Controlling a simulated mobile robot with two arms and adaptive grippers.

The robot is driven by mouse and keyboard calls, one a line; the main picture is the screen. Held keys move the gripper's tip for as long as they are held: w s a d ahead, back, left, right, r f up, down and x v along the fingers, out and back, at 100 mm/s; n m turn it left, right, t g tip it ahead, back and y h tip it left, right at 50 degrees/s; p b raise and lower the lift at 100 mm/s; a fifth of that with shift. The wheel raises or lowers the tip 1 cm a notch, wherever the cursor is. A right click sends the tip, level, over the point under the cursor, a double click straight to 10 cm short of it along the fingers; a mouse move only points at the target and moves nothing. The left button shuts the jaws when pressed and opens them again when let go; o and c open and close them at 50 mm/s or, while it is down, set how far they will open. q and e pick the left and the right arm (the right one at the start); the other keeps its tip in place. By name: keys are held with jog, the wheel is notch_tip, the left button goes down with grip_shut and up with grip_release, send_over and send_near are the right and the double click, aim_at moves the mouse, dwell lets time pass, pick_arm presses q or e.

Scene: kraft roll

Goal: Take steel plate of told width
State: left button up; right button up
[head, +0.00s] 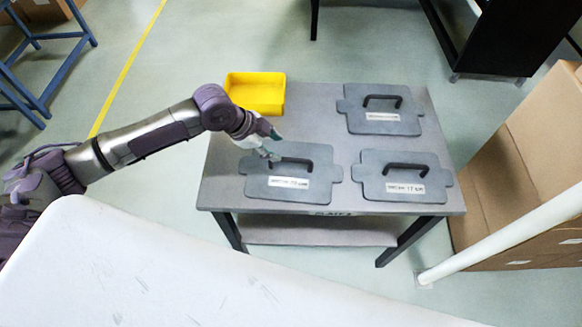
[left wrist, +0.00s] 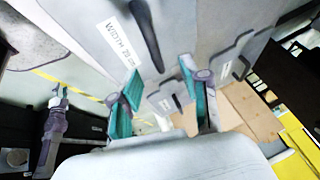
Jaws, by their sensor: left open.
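Three grey steel plates with black handles and white labels lie on a grey table (head: 310,105). My left gripper (head: 266,155) is open at the handle of the front left plate (head: 321,180), partly covering it in the head view. That plate fills the top of the left wrist view (left wrist: 185,30); its label seems to read WIDTH 20. There the open teal fingers (left wrist: 161,80) stand apart near the handle (left wrist: 147,35); contact is unclear. The front right plate (head: 430,175) reads 17 cm. The back plate's (head: 385,103) label is unreadable. My right arm seems to show small in the wrist view.
A yellow bin (head: 255,90) stands on the table's back left corner. Cardboard boxes (head: 510,185) and a white pole (head: 510,236) are at the right. A black stand (head: 505,40) is behind. A white surface (head: 180,270) fills the lower left.

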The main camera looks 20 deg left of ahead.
aim_at(289, 159)
pick_arm(q)
jog(key=x, duration=0.4)
jog(key=shift+d+f+p, duration=0.25)
jog(key=shift+f+p, duration=0.1)
jog(key=shift+p, duration=0.05)
jog(key=p+x, duration=0.1)
jog(key=x, duration=0.2)
jog(key=shift+d+f, duration=0.2)
jog(key=shift+f, duration=0.15)
jog(key=shift+d+f, duration=0.1)
jog(key=shift+f, duration=0.3)
grip_shut()
